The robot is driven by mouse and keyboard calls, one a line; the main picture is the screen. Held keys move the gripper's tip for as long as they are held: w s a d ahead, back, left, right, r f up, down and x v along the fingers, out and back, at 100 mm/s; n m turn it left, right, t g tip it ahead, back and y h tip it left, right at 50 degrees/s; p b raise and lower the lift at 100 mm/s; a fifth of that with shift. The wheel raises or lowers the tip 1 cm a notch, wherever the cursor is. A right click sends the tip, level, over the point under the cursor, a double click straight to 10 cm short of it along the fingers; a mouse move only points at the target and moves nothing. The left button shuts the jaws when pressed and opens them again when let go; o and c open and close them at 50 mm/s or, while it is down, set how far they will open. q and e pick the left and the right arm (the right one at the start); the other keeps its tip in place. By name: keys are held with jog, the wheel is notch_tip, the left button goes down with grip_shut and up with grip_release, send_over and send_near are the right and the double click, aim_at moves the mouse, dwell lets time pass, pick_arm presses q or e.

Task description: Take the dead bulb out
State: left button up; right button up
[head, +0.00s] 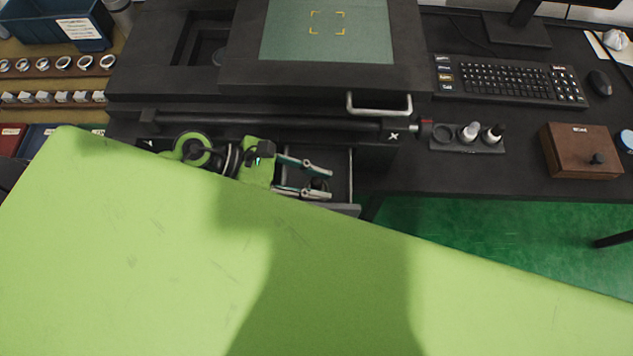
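My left gripper (327,184) reaches in from the left. Its two fingers are spread apart, pointing right over an open drawer (350,180) below the front of the dark machine (180,95). A small dark rounded thing shows between the fingertips, inside the drawer. It may be the bulb, but it is too small and dark to tell, and I cannot tell if the fingers touch it. My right gripper is not in view.
A metal handle (380,105) and a long bar (270,122) sit just above the drawer. On the right are small bottles in a holder (468,145), a wooden box (580,155) and a keyboard (510,82). Bearing rings (64,63) line the left shelf. The lower view is blocked.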

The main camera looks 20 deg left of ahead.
pick_arm(q)
grip_shut()
jog(key=shift+r, duration=0.15)
